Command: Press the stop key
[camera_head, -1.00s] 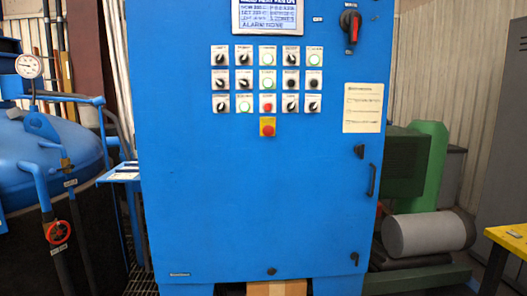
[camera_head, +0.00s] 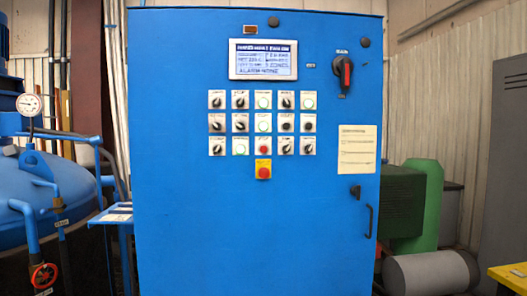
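A blue control cabinet (camera_head: 200,230) stands upright in front of me with its door shut. Its door carries several rows of switches and buttons on white label plates. A red round button (camera_head: 264,149) sits in the bottom row, middle column; its label is too small to read. Just below it is a red mushroom button on a yellow plate (camera_head: 264,169). Green-ringed buttons (camera_head: 264,102) sit among black selector switches. A lit display (camera_head: 264,59) above shows text ending in "ALARM NONE". My gripper is not in view.
A red and black main switch (camera_head: 343,70) and a door handle (camera_head: 369,221) are on the cabinet's right side. A blue vessel with a gauge (camera_head: 31,103) stands left, a green motor unit (camera_head: 419,205) right. A yellow table (camera_head: 509,276) is at lower right.

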